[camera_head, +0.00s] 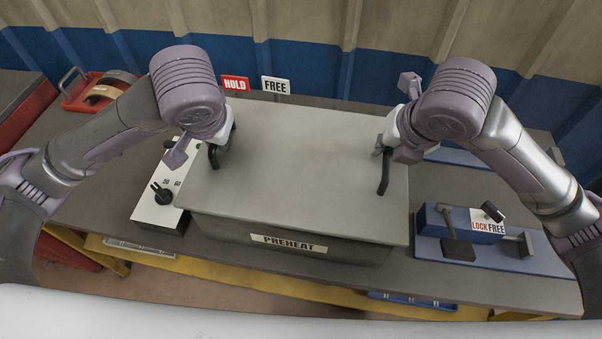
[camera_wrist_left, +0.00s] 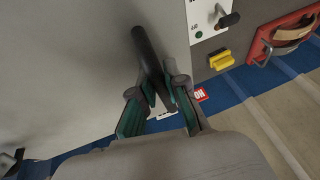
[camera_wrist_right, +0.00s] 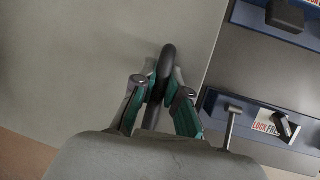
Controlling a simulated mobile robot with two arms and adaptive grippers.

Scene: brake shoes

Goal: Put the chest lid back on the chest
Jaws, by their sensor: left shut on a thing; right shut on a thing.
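The grey chest lid (camera_head: 300,160) lies flat over the PREHEAT chest (camera_head: 340,250), its front edge reaching slightly past the chest's front. I cannot tell whether a gap is left between lid and chest. The lid has a black handle at each side. My left gripper (camera_head: 216,146) is shut on the left handle (camera_wrist_left: 146,50), which stands between its green-lined fingers in the left wrist view. My right gripper (camera_head: 384,148) is shut on the right handle (camera_wrist_right: 168,58), seen between its fingers in the right wrist view. The chest's inside is hidden.
A white control box with a knob (camera_head: 162,193) stands close left of the chest. A blue LOCK/FREE fixture (camera_head: 470,225) sits to the right. HOLD (camera_head: 235,83) and FREE (camera_head: 276,85) signs stand behind. A red tray (camera_head: 85,102) is at the back left.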

